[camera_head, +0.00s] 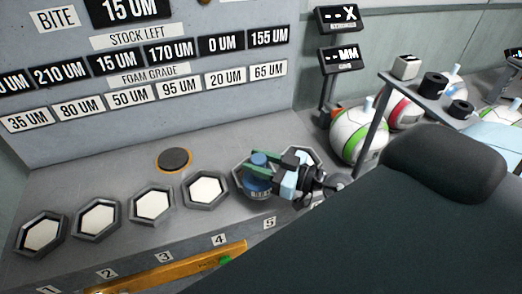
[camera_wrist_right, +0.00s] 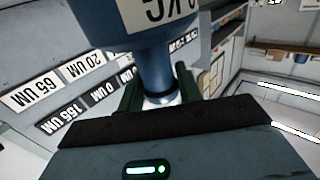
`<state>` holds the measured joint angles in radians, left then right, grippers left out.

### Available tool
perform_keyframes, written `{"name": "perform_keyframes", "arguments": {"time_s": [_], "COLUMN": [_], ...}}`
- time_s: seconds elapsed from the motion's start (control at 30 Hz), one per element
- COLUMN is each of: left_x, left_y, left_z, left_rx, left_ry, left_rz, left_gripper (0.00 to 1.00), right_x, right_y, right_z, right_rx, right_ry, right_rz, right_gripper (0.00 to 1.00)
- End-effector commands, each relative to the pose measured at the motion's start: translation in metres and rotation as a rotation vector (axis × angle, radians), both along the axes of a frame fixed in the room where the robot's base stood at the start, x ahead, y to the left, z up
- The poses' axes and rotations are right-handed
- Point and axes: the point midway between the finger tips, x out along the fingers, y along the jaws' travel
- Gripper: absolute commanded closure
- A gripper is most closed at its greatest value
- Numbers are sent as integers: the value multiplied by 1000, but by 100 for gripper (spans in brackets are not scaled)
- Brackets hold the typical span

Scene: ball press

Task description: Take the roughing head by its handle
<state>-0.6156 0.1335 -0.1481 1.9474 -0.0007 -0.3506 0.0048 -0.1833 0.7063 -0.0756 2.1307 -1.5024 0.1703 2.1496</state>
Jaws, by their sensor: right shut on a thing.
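The roughing head appears as a blue, stepped round body (camera_head: 257,181) over the fifth hexagonal tray, by the number 5. It bears a white label, only partly readable. My right gripper (camera_head: 272,168) reaches in from the right and is shut on its handle. My left gripper is not in view.
Hexagonal trays with white pads, such as the fourth (camera_head: 206,190), line the grey counter. A dark disc (camera_head: 174,159) in an orange ring lies behind them. A yellow rail (camera_head: 170,270) runs along the front. Striped balls (camera_head: 358,133) and a display post (camera_head: 328,88) stand right.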

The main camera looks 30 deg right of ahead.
Motion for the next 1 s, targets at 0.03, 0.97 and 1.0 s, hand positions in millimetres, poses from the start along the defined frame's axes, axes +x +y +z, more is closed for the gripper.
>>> {"name": "perform_keyframes", "arguments": {"time_s": [0.03,0.97,1.0], "left_x": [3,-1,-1], "left_y": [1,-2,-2], "left_z": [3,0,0], "left_rx": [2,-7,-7], "left_ry": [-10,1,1], "left_rz": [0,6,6], "left_gripper": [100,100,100], "right_x": [-7,-73,-73], "right_y": [3,33,33], "right_z": [5,10,10], "right_rx": [-2,1,1], "right_ry": [-10,-6,-6], "right_rz": [1,-1,-1], "right_gripper": [100,100,100]}}
